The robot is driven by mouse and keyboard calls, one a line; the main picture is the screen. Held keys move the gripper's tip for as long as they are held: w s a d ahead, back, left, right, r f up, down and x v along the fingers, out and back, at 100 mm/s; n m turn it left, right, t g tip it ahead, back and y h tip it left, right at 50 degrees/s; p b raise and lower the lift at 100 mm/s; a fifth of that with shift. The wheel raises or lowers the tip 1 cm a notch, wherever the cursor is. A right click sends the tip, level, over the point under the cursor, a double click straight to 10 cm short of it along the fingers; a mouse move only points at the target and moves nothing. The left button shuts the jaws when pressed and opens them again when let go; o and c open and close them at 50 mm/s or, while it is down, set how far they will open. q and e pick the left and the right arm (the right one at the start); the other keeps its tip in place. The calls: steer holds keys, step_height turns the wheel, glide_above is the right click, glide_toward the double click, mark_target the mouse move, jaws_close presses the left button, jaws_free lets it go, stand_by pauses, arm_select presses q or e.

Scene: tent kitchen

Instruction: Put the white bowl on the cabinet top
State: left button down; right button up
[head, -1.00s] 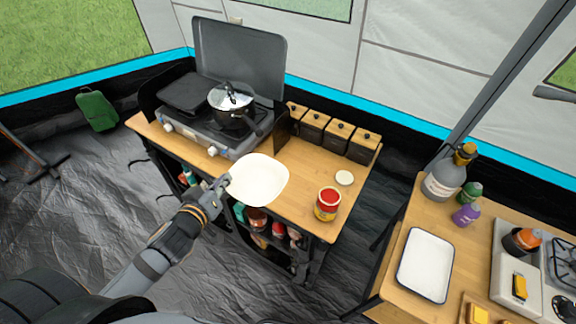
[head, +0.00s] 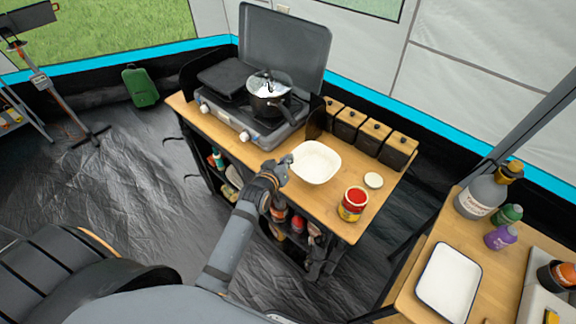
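The white bowl (head: 317,163) is upright, open side up, over the middle of the wooden cabinet top (head: 268,158) in the head view. I cannot tell whether its base touches the wood. My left gripper (head: 288,163) is at the bowl's left rim, with its fingers close around that edge. It looks shut on the rim, though the fingertips are small and partly hidden. My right gripper is not in view.
A red-lidded jar (head: 353,204) and a small white lid (head: 373,180) are right of the bowl. Wooden-lidded canisters (head: 374,137) line the back edge. A stove (head: 246,112) with a pot (head: 270,95) stands left. A white tray (head: 448,283) is on the right table.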

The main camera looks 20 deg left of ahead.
arm_select(q)
steer(key=shift+w+d+f, duration=0.1)
steer(key=shift+w+f, duration=0.05)
steer(key=shift+f, duration=0.75)
steer(key=shift+w+f, duration=0.1)
steer(key=shift+f, duration=0.8)
steer(key=c, duration=1.5)
jaws_free()
steer(key=shift+s, duration=0.15)
steer(key=b+v, duration=0.1)
steer(key=v, duration=1)
steer(key=shift+s+r, duration=0.15)
steer(key=shift+s, duration=0.25)
